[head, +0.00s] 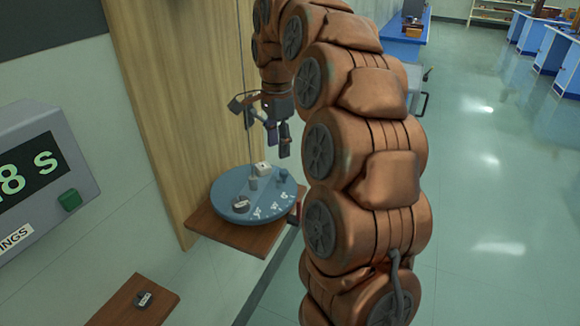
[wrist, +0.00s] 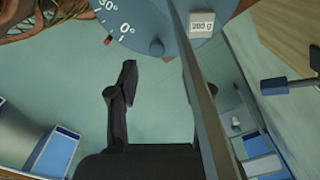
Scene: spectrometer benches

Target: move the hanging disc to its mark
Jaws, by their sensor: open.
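The blue disc (head: 228,203) hangs on a thin wire (head: 243,80) just above a wooden shelf (head: 215,230). It carries a white block, small grey pegs and a dark weight, with angle marks along its near rim. In the wrist view the disc (wrist: 135,15) shows at the top, with degree marks, a grey peg (wrist: 157,47) and a block (wrist: 202,24) labelled 200 g. A small red pointer (wrist: 108,40) shows by the rim near the 0° mark. My gripper (head: 278,140) is open above the disc, apart from it; its fingers (wrist: 160,88) also show in the wrist view.
A timer box (head: 70,170) with a green button stands at the left. A lower wooden shelf (head: 120,308) holds a small dark weight (head: 143,299). A wooden board (head: 165,100) backs the disc. Blue benches (head: 545,45) stand far right; the floor between is clear.

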